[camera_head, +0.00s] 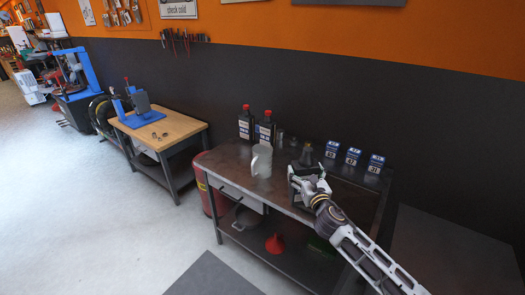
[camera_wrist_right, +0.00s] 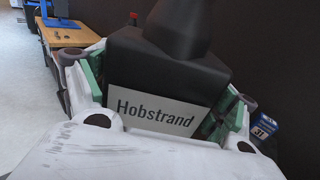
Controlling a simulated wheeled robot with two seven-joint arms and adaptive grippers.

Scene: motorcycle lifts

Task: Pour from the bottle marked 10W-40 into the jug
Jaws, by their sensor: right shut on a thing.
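My right gripper (camera_head: 308,180) is shut on a dark bottle (camera_head: 308,156) at the bench, right of the jug. In the right wrist view the bottle (camera_wrist_right: 165,65) stands between the green-padded fingers, and its pale label reads "Hobstrand". No 10W-40 mark can be read on it. The pale jug (camera_head: 262,162) stands on the bench with its handle toward the left. Two dark bottles with red caps, one at left (camera_head: 245,124) and one at right (camera_head: 265,129), stand behind the jug; their labels are too small to read. My left gripper is not in view.
Small metal containers (camera_head: 280,137) stand between the capped bottles and the held bottle. Three blue boxes (camera_head: 353,156) stand at the back right of the bench (camera_head: 228,163). A red funnel (camera_head: 275,243) lies on the lower shelf. A wooden table (camera_head: 165,130) stands at left.

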